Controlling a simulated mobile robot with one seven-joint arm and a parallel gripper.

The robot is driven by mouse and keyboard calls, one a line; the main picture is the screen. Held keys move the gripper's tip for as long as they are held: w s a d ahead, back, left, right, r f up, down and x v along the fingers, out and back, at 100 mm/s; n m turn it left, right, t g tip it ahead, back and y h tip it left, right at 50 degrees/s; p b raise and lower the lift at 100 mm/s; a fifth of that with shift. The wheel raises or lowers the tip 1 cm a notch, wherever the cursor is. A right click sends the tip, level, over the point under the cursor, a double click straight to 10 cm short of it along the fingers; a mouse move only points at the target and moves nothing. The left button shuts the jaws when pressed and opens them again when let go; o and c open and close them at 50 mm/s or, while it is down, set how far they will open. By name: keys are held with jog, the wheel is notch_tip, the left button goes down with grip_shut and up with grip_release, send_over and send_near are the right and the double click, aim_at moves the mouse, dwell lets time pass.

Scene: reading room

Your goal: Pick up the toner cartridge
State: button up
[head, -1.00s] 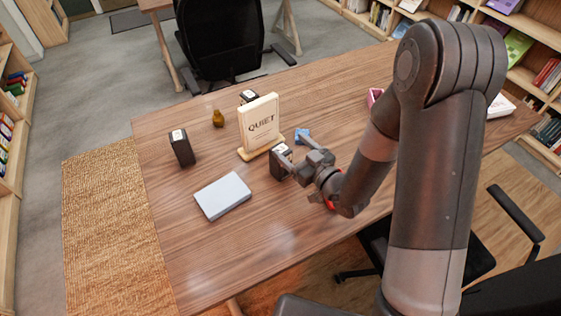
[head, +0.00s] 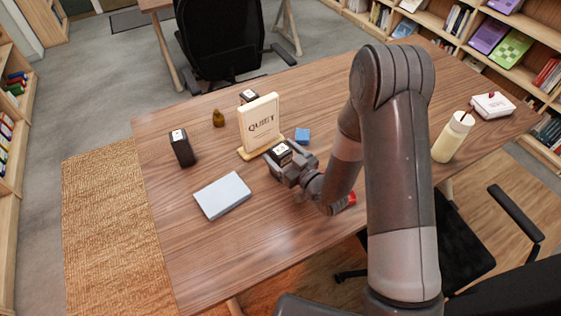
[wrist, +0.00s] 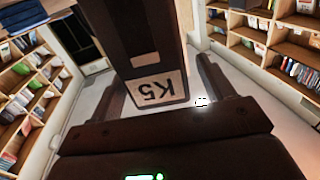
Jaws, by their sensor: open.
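Three black boxy cartridges with white labels stand on the wooden table (head: 230,270): one at the left (head: 182,150), one behind the sign (head: 249,96), and one right of the sign's foot (head: 281,152). My gripper (head: 280,166) is at this last cartridge, hiding its lower part. In the wrist view the cartridge (wrist: 148,40), marked K5 upside down, stands between the two fingers of my open gripper (wrist: 160,85). A gap shows beside the right finger; contact on the left is unclear.
A cream QUIET sign (head: 260,124) stands close beside the cartridge. A blue block (head: 302,135) is just behind my gripper. A grey-white book (head: 222,195) lies front left, a small brown figure (head: 218,118) behind.

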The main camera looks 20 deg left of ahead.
jog(key=shift+x, duration=1.25)
jog(key=c, duration=1.3)
